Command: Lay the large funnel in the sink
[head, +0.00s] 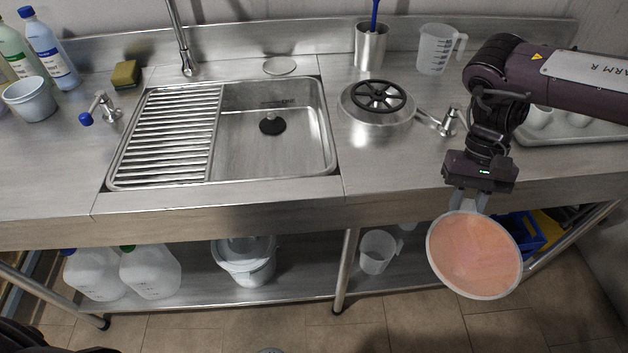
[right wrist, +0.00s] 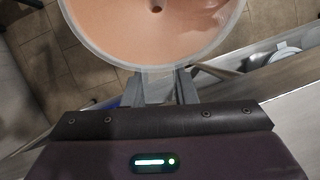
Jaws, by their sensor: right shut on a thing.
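The large funnel (head: 474,256) is a wide round piece with a pale rim and an orange-pink inside. My right gripper (head: 469,201) is shut on its rim and holds it in front of the counter's front edge, its open side facing the head camera. In the right wrist view the funnel (right wrist: 150,38) shows its small dark centre hole, and the gripper (right wrist: 160,84) grips the near rim. The sink (head: 300,160) is set in the counter to the left, with a ribbed drainer on its left half and an empty basin with a black drain. My left gripper is out of view.
A tall faucet (head: 184,45) rises behind the sink. A measuring jug (head: 434,50) and steel cup (head: 370,46) stand at the back.

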